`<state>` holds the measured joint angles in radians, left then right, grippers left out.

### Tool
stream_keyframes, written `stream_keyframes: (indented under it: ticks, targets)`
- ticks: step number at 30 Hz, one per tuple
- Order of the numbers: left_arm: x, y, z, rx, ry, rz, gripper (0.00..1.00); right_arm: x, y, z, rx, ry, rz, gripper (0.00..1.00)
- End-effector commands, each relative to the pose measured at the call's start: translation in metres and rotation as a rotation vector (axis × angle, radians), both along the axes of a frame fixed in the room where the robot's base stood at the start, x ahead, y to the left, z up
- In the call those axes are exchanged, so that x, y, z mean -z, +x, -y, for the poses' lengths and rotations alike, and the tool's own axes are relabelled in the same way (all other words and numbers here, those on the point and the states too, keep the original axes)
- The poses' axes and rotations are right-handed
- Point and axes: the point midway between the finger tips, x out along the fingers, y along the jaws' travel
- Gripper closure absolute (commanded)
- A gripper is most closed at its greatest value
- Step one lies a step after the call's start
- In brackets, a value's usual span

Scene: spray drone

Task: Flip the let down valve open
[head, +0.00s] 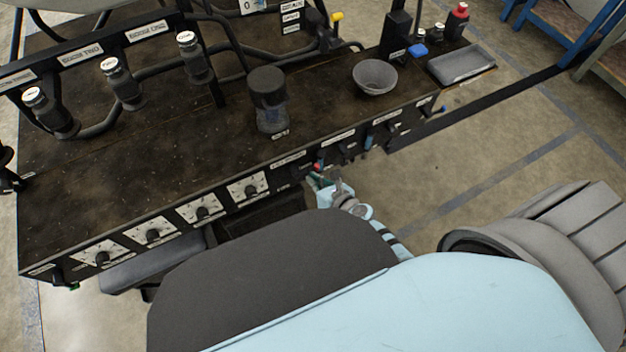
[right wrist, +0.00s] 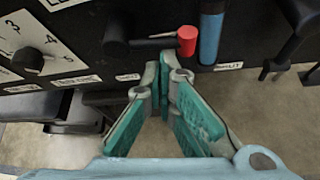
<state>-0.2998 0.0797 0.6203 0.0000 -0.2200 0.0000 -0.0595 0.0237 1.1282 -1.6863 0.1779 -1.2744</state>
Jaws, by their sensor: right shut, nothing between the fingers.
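A valve with a black body and a red-tipped lever (right wrist: 187,40) is on the dark front panel in the right wrist view. Its lever lies roughly level, pointing right. The red tip also shows in the head view (head: 317,167). The labels near it are too blurred to tell whether this is the let down valve. My right gripper (right wrist: 165,72) has green finger pads, is shut and empty, and is just below the lever. Whether it touches the lever cannot be told. In the head view my right gripper (head: 322,180) is at the panel, partly hidden by my arm.
A blue handle (right wrist: 210,38) hangs down right of the red tip. Dials (head: 203,212) line the panel to the left. Floor is open to the right.

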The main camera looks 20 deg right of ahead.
Motion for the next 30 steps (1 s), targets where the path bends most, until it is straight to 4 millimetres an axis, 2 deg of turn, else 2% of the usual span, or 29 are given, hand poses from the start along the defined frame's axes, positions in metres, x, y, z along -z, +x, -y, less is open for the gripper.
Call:
stream_keyframes:
  ticks: [20, 23, 29, 30]
  targets:
    - [0.001, 0.0, 0.0, 0.0, 0.0, -0.001, 0.6, 0.001, 0.0, 0.0, 0.0, 0.001, 0.0, 1.0]
    - [0.008, 0.0, 0.0, 0.0, 0.0, -0.001, 0.6, 0.009, -0.001, 0.0, 0.0, 0.001, -0.001, 1.0]
    - [0.049, 0.0, 0.0, 0.001, 0.001, 0.0, 0.6, 0.051, -0.008, -0.002, 0.006, 0.0, -0.001, 1.0]
    - [0.034, -0.001, -0.001, 0.001, 0.001, -0.001, 0.6, 0.036, -0.017, 0.0, 0.006, -0.001, -0.002, 1.0]
